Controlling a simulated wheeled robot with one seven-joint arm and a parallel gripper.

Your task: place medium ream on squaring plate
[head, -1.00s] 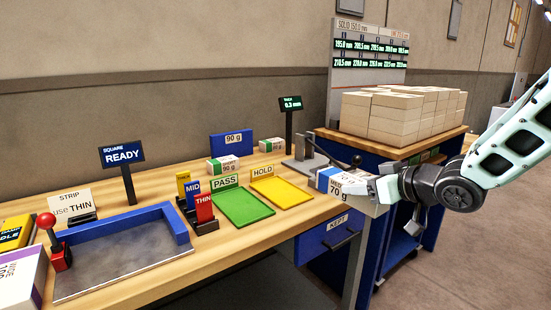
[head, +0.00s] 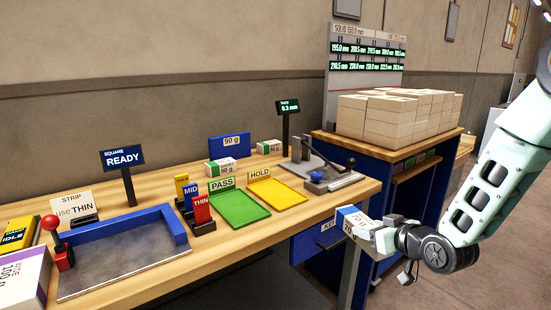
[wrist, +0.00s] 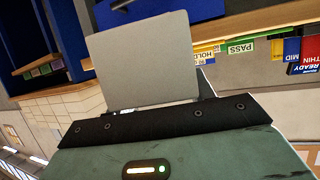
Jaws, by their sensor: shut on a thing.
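The squaring plate (head: 130,270) is a bare grey plate with a blue fence along its back and right side, at the left of the bench. Its sign (head: 123,158) reads SQUARE READY. My gripper (head: 384,236) is shut on a white and blue ream (head: 352,221) marked 70 g. It holds the ream in the air off the bench's front edge, well to the right of the plate. In the wrist view the ream (wrist: 142,60) shows as a plain pale face beyond the dark jaw edge; the fingertips are hidden.
A red-knobbed lever (head: 60,245) and a purple-edged ream (head: 22,280) stand left of the plate. THICK, MID and THIN blocks (head: 193,200), a green PASS tray (head: 238,208) and a yellow HOLD tray (head: 278,194) lie to its right. Stacked reams (head: 395,115) stand at the back right.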

